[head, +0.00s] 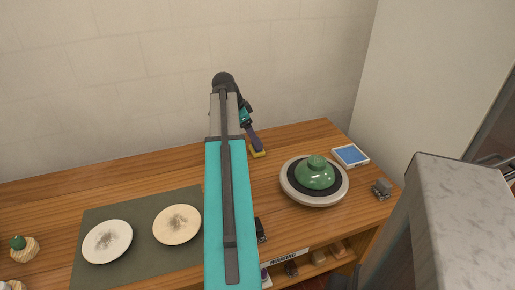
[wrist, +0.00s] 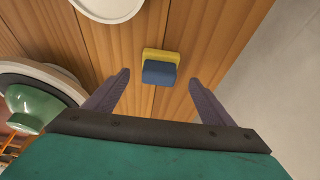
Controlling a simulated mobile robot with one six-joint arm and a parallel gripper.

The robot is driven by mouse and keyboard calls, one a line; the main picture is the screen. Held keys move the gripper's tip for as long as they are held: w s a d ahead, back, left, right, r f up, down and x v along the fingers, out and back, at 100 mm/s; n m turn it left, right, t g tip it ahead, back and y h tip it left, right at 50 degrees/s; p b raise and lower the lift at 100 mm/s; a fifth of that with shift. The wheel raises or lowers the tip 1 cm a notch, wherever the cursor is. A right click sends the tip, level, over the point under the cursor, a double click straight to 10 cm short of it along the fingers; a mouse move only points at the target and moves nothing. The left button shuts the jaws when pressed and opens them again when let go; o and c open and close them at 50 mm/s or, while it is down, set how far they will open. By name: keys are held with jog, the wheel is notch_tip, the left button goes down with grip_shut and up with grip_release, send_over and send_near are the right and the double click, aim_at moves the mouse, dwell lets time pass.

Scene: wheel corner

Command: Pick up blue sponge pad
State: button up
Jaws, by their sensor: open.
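The blue sponge pad (wrist: 160,73) shows in the wrist view as a small blue block with a yellow part along its far side. It lies on the wooden table, ahead of and between my fingertips. In the head view only a yellow part (head: 259,154) of it shows, and my gripper hides the rest. My gripper (wrist: 160,82) is open and empty, with one purple finger on each side of the pad's line. In the head view my gripper (head: 255,145) points down at the pad near the wall. The exact gap between fingertips and pad is hard to tell.
A potter's wheel (head: 289,190) with a green lidded piece (head: 316,173) stands right of my gripper. A white-framed blue tile (head: 350,155) and a small grey object (head: 381,188) lie beyond it. Two plates rest on a dark mat (head: 88,275) at left. The wall is close behind.

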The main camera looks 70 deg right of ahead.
aim_at(256, 153)
jog(key=shift+f, duration=0.1)
jog(key=shift+p+x, duration=0.35)
jog(key=shift+x, duration=2.15)
jog(key=shift+s, duration=0.1)
jog(key=c, duration=1.2)
